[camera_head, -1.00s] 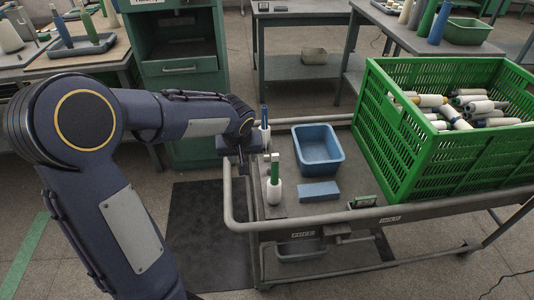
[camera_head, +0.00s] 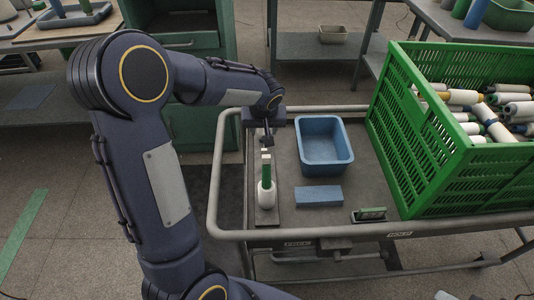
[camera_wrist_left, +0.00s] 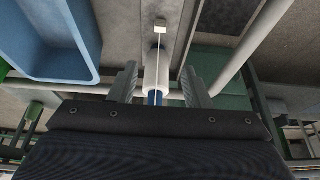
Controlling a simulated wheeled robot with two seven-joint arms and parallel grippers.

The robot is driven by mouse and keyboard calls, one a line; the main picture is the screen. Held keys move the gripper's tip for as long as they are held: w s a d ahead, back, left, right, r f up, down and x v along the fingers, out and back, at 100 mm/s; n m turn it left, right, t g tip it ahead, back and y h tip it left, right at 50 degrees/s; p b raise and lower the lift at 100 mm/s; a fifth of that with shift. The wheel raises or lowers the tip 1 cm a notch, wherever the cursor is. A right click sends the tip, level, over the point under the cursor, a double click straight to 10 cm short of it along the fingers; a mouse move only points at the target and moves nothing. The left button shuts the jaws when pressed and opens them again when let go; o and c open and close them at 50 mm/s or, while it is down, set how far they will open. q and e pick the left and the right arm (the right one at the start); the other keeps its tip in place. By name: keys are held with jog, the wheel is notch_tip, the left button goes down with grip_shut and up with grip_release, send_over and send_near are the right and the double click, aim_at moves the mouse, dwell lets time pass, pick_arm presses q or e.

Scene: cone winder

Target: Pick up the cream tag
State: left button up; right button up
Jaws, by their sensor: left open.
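The cream tag (camera_wrist_left: 160,23) shows as a small pale square at the top middle of the left wrist view. A thin white line runs from it down the picture, across a white cone with a blue tube (camera_wrist_left: 156,72). My left gripper (camera_wrist_left: 160,88) is open, its two grey fingers on either side of the cone's blue end. The tag lies beyond the fingertips, apart from them. In the head view my left gripper (camera_head: 267,142) is above the trolley top, near a white cone with a green tube (camera_head: 266,194). Small pale patches there are too small to identify. My right gripper is out of view.
A blue bin (camera_head: 324,146) and a blue block (camera_head: 319,196) stand right of the cones on the trolley. A green crate (camera_head: 419,150) full of cones fills its right side. A raised rail (camera_head: 300,234) borders the trolley top.

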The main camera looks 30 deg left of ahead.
pick_arm(q)
jog(key=b, duration=0.4)
send_near(264, 150)
jog(key=f, duration=0.1)
jog(key=x, duration=0.2)
jog(key=b+x, duration=0.1)
jog(key=x, duration=0.5)
jog(key=shift+w+a+r, duration=0.15)
jog(key=shift+w+a, duration=0.05)
jog(key=shift+w, duration=0.2)
jog(key=shift+c, duration=0.4)
jog(key=c, duration=0.7)
